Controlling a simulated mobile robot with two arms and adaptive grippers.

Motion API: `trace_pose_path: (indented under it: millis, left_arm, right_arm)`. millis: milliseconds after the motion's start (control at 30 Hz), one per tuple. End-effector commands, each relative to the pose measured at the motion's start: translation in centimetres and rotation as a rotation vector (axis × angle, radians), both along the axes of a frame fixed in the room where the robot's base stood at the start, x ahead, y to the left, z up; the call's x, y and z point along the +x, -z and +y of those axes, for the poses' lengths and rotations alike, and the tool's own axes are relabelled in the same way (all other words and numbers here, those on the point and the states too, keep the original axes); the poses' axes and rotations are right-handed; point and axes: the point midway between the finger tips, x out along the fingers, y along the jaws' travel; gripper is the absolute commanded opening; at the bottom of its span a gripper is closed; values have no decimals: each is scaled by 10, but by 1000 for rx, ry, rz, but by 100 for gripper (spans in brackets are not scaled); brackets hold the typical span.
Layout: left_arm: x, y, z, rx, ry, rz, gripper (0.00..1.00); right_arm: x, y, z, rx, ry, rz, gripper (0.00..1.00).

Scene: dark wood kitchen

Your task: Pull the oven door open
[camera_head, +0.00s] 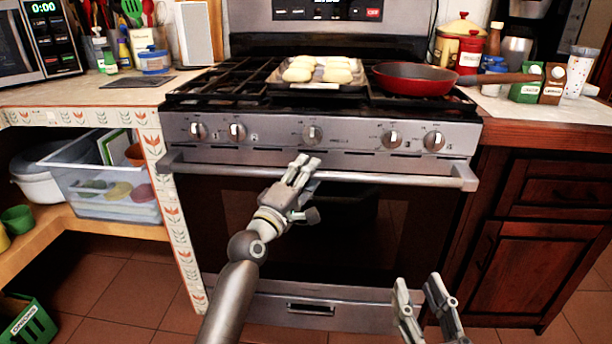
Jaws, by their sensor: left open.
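The oven door (400,225), a dark glass front, appears shut below the knob panel. Its long silver handle (400,180) runs across the top of the door. My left gripper (303,170) is open at the middle of the handle, its fingers overlapping the bar in the picture. I cannot tell whether they touch it or reach around it. The handle behind the fingers is hidden. My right gripper (421,288) is open and empty, low in front of the right part of the oven, apart from the handle.
A tray (278,80) with several pale buns and a red pan (412,79) sit on the stovetop (235,85). A wooden cabinet (540,235) flanks the oven on the right. Shelves with a clear bin (100,205) are on the left. A green crate (28,325) stands on the floor.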

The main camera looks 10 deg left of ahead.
Motion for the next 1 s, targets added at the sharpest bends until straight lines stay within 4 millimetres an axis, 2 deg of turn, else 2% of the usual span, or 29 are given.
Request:
trace_pose_path:
  millis: [67, 400, 800, 1000]
  left_arm:
    - [0, 0, 0, 0, 0, 0, 41]
    - [0, 0, 0, 0, 0, 1, 0]
    - [-1, 2, 0, 1, 0, -1, 0]
    - [-5, 5, 0, 1, 1, -12, 0]
  right_arm:
    - [0, 0, 0, 0, 0, 0, 40]
    - [0, 0, 0, 0, 1, 2, 40]
    - [-1, -1, 0, 3, 0, -14, 40]
    - [-6, -24, 2, 38, -10, -140, 40]
